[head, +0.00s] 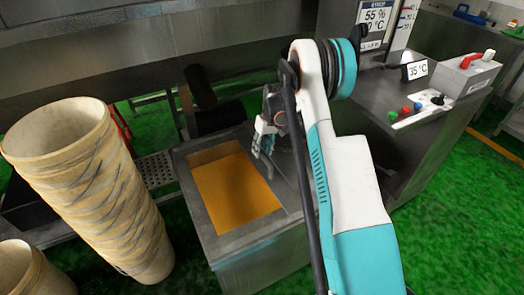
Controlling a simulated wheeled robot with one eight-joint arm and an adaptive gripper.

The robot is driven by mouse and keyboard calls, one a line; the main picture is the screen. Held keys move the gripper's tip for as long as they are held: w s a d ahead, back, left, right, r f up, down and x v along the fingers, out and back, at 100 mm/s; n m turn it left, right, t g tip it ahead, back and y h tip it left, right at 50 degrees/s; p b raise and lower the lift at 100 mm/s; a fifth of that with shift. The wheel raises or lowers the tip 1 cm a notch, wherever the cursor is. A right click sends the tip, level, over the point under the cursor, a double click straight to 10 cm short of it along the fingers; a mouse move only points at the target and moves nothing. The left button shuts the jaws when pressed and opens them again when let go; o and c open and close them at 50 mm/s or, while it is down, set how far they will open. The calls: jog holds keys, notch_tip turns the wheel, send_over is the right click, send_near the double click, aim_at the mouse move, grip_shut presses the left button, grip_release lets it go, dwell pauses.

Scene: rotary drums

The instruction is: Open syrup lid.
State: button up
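A metal tank (189,190) stands at the centre of the head view. Its rectangular opening shows orange syrup (235,190) inside, so this part is uncovered. I cannot clearly make out a separate lid; the tank's right part is partly hidden by my arm.
A tall stack of cream buckets (90,185) stands at left, with another bucket (28,272) in front. A metal control cabinet (440,150) with buttons and displays stands at right. Green floor (455,225) is open at lower right.

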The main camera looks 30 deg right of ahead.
notch_tip(320, 180, up, 11)
jog(key=d, duration=0.2)
jog(key=shift+f, duration=0.15)
dwell(0.4)
